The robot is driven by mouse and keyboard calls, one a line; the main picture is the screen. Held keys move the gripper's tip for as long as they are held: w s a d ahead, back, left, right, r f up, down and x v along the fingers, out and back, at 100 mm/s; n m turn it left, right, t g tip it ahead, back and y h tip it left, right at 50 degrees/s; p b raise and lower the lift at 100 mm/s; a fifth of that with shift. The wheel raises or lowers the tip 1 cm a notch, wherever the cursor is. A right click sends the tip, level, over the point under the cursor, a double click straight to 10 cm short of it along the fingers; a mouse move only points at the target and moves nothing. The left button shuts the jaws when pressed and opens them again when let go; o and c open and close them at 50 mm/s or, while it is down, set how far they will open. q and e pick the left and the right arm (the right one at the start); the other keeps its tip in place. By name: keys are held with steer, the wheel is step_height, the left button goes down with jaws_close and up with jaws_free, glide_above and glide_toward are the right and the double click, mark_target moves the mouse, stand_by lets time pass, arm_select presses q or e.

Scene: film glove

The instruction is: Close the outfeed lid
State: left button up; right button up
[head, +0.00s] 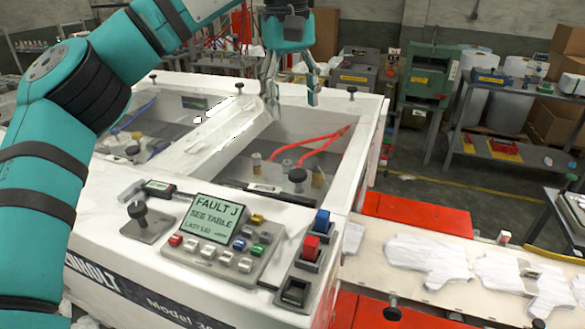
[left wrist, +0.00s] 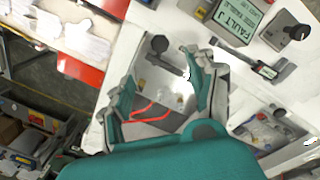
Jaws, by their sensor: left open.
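The white machine (head: 120,225) has a bay on its right side, which is open on top with red hoses inside. A long white panel (head: 215,135), which looks like the outfeed lid, stands raised and tilted along the left edge of that bay. My left gripper (head: 291,90) is open and empty, pointing down over the far part of the bay, to the right of the panel's far end. Its two spread fingers also show in the left wrist view (left wrist: 160,92), with the red hoses between and below them. I cannot tell whether a finger touches the panel. My right gripper is out of view.
A control panel with a display reading "FAULT J" (head: 213,218) and several buttons sits at the machine's front. Black knobs stand on the rim. A conveyor (head: 405,278) with white gloves runs off to the right. Benches and boxes stand behind.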

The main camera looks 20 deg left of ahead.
mark_target(298, 173)
arm_select(q)
steer(key=f+p, duration=0.1)
steer(key=f, duration=0.3)
steer(key=f+p, duration=0.1)
steer(key=f, duration=0.3)
steer(key=f+p, duration=0.1)
steer(key=f, duration=0.4)
steer(key=shift+w+d, duration=0.25)
steer(key=shift+d, duration=0.15)
steer(key=shift+f, duration=0.75)
jaws_close()
